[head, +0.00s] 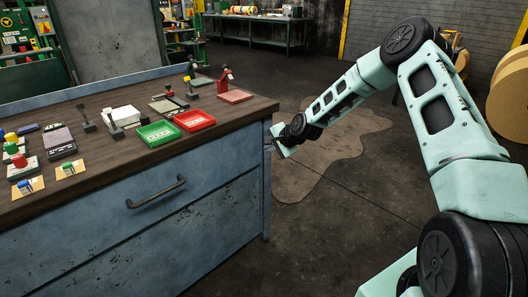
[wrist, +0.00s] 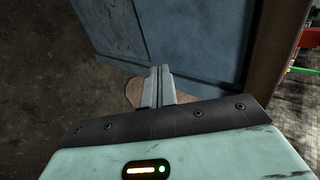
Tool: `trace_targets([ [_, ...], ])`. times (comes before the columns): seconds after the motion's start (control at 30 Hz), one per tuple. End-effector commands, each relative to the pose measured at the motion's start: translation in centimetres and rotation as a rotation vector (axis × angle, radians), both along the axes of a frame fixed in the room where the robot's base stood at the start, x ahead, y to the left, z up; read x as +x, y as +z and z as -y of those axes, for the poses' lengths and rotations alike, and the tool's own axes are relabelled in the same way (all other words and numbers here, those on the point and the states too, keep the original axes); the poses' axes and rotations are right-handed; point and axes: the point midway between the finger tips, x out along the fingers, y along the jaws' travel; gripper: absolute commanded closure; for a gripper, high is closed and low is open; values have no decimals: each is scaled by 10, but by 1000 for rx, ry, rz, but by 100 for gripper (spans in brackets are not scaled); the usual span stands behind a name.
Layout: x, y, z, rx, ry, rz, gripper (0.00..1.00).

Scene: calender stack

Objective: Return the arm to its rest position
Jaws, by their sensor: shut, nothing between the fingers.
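My arm reaches out from the right side of the head view, bent at a high elbow. My gripper (head: 281,146) hangs just off the right end of the workbench (head: 200,222), lower than its top edge and close to the cabinet's side. In the wrist view my gripper (wrist: 158,72) has its two fingers together, with nothing between them. The blue cabinet side (wrist: 205,45) fills the background behind the fingers there.
On the bench top stand a green tray (head: 158,133), a red tray (head: 194,120), a red stamp stand (head: 231,88) and several small items at the left. A drawer handle (head: 157,192) sticks out in front. Open floor (head: 335,215) lies right of the bench.

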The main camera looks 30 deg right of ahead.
Motion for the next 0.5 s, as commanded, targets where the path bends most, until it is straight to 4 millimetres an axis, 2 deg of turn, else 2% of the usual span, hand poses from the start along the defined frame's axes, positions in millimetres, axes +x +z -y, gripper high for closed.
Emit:
trace_targets([
  [0.13,-14,14,5,0,-1,1,100],
  [0.4,-21,20,6,0,0,0,100],
  [0.5,-23,25,-4,-12,27,-6,100],
])
